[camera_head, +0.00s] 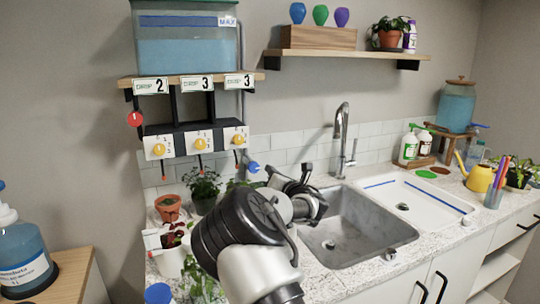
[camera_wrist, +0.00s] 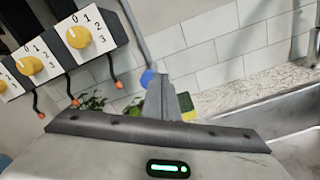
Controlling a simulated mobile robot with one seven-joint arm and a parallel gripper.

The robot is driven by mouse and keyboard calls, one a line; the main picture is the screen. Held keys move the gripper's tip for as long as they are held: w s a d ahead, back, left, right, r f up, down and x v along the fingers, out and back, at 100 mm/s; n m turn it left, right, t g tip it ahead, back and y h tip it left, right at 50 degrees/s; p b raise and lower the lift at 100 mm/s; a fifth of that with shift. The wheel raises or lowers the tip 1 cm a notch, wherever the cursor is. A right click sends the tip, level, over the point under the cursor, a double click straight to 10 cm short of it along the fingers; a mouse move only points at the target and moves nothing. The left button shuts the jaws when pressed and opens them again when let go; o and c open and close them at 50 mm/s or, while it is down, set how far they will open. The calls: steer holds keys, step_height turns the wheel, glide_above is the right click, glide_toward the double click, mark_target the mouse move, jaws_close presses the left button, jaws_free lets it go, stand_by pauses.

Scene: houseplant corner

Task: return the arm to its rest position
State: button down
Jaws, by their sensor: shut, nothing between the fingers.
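My arm reaches up from the bottom middle of the head view, over the counter beside the sink (camera_head: 362,235). Its end, my gripper (camera_head: 304,174), is near the sink's back left edge, partly hidden by the arm's own links. In the wrist view my gripper (camera_wrist: 170,98) shows its fingers together with nothing between them. They point toward the tiled wall, with the dial panel (camera_wrist: 88,32) on the left. The sink's edge shows at the right (camera_wrist: 285,110).
A water tank (camera_head: 187,45) stands on a shelf above three yellow dials (camera_head: 199,144). Potted plants (camera_head: 204,186) crowd the counter left of my arm. The faucet (camera_head: 342,135) rises behind the sink. The basin looks empty.

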steer(key=shift+s+d, duration=0.1)
steer(key=shift+s, duration=0.05)
steer(key=shift+r, duration=0.1)
steer(key=s+d+r+m+h, duration=0.1)
steer(key=d+r+m+h, duration=0.15)
steer(key=d+m, duration=0.3)
steer(key=s+d+r+m+h, duration=0.1)
steer(key=d+m+h, duration=0.25)
steer(key=d, duration=0.25)
steer(key=s+d+m+g+h, duration=0.3)
steer(key=s+d+m, duration=0.6)
steer(key=d+m, duration=0.15)
steer(key=s+a+m+g+y, duration=0.1)
steer(key=s+a+m+g, duration=0.3)
steer(key=s, duration=1)
steer(key=s+a+f+m+g+p, duration=0.15)
steer(key=s+m, duration=0.45)
steer(key=s, duration=0.8)
steer(key=s+a+m+g+y+b, duration=0.1)
steer(key=s+a+m+g, duration=0.3)
steer(key=s, duration=1.1)
step_height(320, 180, up, 20)
steer(key=m+t+p, duration=0.1)
steer(key=p, duration=1.8)
steer(key=shift+w+d+f+p, duration=0.25)
steer(key=shift+w+d+p, duration=0.05)
steer(key=shift+w+d, duration=0.1)
